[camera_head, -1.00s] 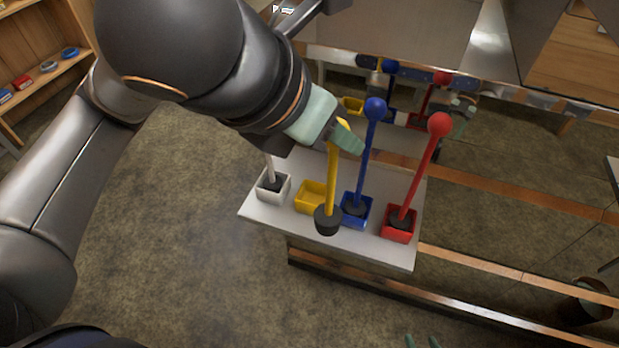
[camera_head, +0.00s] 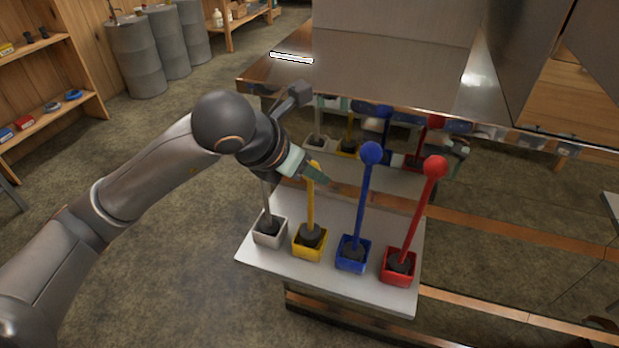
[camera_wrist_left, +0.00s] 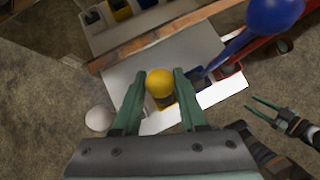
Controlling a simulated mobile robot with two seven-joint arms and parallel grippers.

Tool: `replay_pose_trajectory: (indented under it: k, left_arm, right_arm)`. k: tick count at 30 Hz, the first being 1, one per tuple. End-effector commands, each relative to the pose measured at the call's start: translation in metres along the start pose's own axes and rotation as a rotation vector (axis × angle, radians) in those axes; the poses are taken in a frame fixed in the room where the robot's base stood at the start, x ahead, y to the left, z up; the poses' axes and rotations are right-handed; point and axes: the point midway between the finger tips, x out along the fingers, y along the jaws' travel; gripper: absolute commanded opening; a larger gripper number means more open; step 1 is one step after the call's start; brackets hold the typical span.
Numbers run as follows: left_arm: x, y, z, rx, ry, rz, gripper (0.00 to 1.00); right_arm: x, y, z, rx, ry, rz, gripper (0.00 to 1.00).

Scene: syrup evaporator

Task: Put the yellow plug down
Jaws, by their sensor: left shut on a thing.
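The yellow plug (camera_head: 310,207) stands nearly upright, its dark foot inside the yellow box (camera_head: 309,252) on a white shelf (camera_head: 340,281). My left gripper (camera_head: 315,173) is shut on the plug's round top. In the left wrist view the yellow knob (camera_wrist_left: 160,83) sits between the two green fingers of my left gripper (camera_wrist_left: 158,75). My right gripper (camera_wrist_left: 264,112) shows at the right of the wrist view, its fingers apart and empty; the head view does not show it.
A white plug in a white box (camera_head: 268,231) stands left of the yellow one. A blue plug (camera_head: 365,200) and a red plug (camera_head: 416,215) stand in their boxes to the right, close by. The shiny evaporator wall behind mirrors them. Open floor lies left.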

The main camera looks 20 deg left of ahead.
Motion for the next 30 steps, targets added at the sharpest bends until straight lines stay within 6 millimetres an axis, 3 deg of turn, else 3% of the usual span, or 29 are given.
replay_pose_trajectory:
  k: [4,16,17,24,30]
  left_arm:
    - [0.013,-0.001,-0.013,0.001,0.002,-0.001,0.00]
    - [0.018,-0.001,-0.016,0.002,-0.001,-0.001,0.00]
    - [0.018,-0.001,-0.016,0.002,0.000,-0.001,0.43]
    - [0.016,-0.001,-0.015,0.001,0.001,-0.001,0.70]
    - [0.016,-0.001,-0.015,0.001,0.001,-0.001,0.71]
  right_arm:
    - [0.002,0.000,0.002,-0.001,-0.002,-0.001,0.50]
    - [0.006,-0.001,0.006,-0.001,-0.006,-0.004,0.50]
    - [0.006,-0.002,0.006,-0.001,-0.007,-0.006,0.50]
    - [0.005,-0.004,0.000,-0.003,0.001,-0.009,0.50]
    - [0.005,-0.003,-0.001,-0.003,0.003,-0.009,0.50]
